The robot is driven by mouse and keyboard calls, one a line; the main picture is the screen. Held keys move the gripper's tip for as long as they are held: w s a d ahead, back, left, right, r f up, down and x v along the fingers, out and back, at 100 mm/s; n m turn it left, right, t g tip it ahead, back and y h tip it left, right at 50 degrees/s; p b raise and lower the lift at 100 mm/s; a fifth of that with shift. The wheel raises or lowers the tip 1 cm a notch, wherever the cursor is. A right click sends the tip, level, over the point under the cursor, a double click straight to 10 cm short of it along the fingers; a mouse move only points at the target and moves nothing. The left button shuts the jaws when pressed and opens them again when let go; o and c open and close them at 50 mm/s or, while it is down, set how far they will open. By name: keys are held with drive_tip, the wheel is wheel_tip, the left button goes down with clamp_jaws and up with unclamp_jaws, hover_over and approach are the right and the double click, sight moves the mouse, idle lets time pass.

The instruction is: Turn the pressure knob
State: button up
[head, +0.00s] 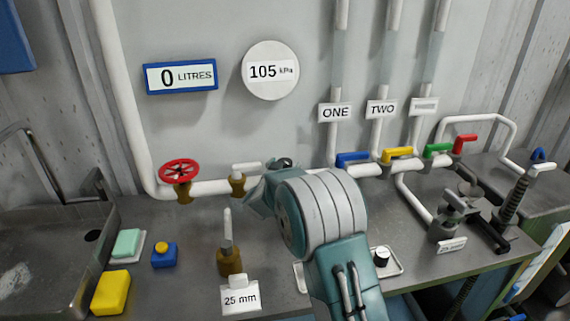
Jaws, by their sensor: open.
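A round white dial (270,70) on the back wall reads 105 kPa. No knob in view carries a readable pressure label. My gripper (258,195) is open and only partly in view, at the far left side of my arm near the pipe.
A red handwheel (179,171) and a white-handled valve (238,182) sit on the pipe at left. A brass valve (229,255) stands behind a 25 mm sign (240,296). Coloured levers (397,155) line the right pipes. A yellow sponge (111,292) lies beside the sink.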

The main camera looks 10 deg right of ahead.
drive_tip(key=shift+a, duration=0.2)
drive_tip(key=c, duration=1.1)
drive_tip(key=shift+c, duration=0.2)
drive_tip(key=shift+n+y, duration=0.3)
drive_tip(key=shift+y, duration=0.1)
drive_tip(key=shift+d+n+t+y, duration=0.1)
drive_tip(key=shift+n+t+y, duration=0.9)
drive_tip(key=shift+y, duration=0.4)
drive_tip(key=shift+n+t+y, duration=0.3)
drive_tip(key=shift+n+y, duration=1.5)
drive_tip(key=shift+y, duration=1.3)
drive_tip(key=o, duration=1.1)
drive_tip(key=shift+o, duration=0.2)
